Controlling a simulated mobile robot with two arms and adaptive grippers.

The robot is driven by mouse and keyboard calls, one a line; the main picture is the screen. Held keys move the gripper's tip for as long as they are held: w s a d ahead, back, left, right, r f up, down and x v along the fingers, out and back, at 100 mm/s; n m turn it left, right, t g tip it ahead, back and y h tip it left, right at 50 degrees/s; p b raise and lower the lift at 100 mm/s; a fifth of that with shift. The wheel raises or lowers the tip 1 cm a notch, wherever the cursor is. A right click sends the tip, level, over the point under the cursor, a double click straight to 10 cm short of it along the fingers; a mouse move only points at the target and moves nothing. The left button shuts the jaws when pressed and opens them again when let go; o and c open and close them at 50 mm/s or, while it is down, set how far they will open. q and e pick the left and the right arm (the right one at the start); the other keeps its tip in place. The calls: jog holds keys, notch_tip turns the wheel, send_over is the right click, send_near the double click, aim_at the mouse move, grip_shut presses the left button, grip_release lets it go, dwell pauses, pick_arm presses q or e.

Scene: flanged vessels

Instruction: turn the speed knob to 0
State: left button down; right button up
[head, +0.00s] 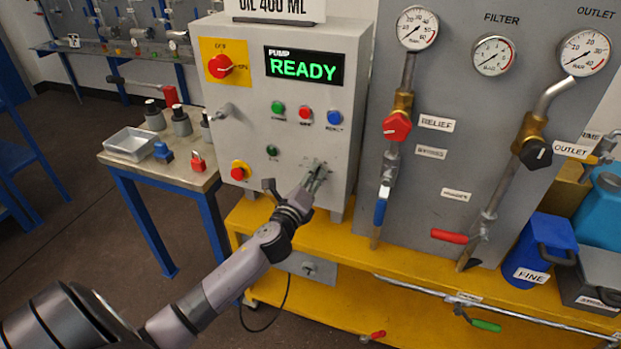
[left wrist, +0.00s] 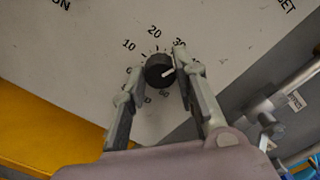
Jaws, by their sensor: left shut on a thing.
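The speed knob (left wrist: 159,69) is a small round black knob with a white pointer line, on the grey pump control box (head: 345,110). My left gripper (left wrist: 160,66) has one finger on each side of it and is shut on it. The pointer aims right and slightly up, past the 30 mark; the exact value cannot be read. In the head view my left gripper (head: 316,176) reaches the box's lower right and hides the knob.
The box also carries a READY display (head: 304,67), a red knob on a yellow plate (head: 221,67), push buttons and a red emergency button (head: 239,171). A gauge panel (head: 460,120) with valves stands to the right. A yellow bench (head: 340,250) lies below.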

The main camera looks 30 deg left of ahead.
pick_arm(q)
jog(key=shift+f+n+p, duration=0.1)
jog(key=shift+n+p, duration=3.35)
jog(key=shift+n, duration=12.15)
jog(key=c, duration=1.2)
grip_release()
jog(key=shift+c, duration=0.2)
